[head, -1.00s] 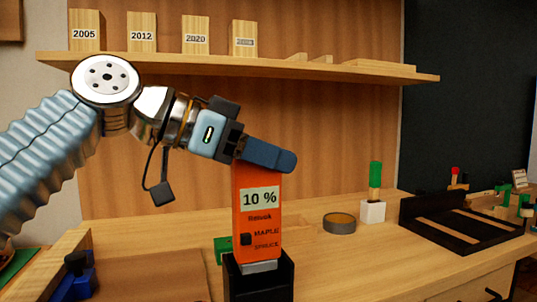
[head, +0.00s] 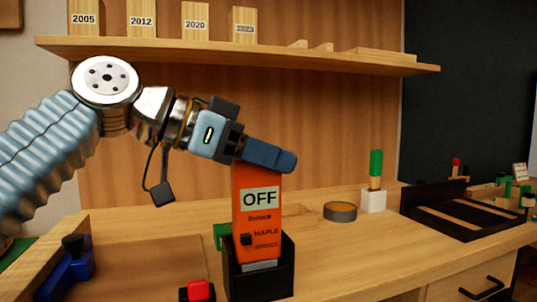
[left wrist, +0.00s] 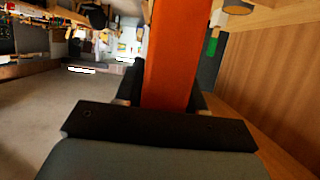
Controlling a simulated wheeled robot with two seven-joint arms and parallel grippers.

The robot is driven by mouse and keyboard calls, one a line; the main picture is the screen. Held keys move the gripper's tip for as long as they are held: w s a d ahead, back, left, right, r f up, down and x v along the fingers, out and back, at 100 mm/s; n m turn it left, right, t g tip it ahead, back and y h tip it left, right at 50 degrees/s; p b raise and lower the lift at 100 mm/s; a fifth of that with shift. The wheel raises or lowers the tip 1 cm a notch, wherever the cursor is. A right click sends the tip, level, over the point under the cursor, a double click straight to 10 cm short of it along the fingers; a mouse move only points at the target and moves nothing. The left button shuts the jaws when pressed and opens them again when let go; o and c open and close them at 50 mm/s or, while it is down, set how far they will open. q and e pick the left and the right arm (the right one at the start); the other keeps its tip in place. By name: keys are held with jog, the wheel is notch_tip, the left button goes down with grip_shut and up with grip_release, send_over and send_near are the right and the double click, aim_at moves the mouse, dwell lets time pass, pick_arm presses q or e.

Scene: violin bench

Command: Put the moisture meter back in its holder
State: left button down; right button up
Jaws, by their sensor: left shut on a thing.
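The orange moisture meter (head: 257,220) stands upright in the head view, its lower end inside the black holder (head: 260,281) on the bench. Its display reads OFF, with MAPLE and SPRUCE printed below. My left gripper (head: 270,156) is shut on the meter's upper end, its dark blue fingers across the top. In the left wrist view the meter (left wrist: 170,60) runs up from between the dark fingers. The meter's bottom is hidden by the holder's walls, so I cannot tell if it rests on the floor of it. My right gripper is not in view.
A red-topped block (head: 199,290) sits just left of the holder, and a blue tool (head: 70,270) lies further left. A round grey tin (head: 340,211), a white block with a green-topped stick (head: 373,200) and a black rack (head: 455,213) stand to the right. A shelf (head: 240,60) runs above.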

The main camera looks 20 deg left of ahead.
pick_arm(q)
jog(key=shift+f+b, duration=0.7)
jog(key=shift+f, duration=0.15)
jog(key=c, duration=0.6)
grip_release()
jog(key=p+v, duration=0.2)
jog(key=v, duration=1.2)
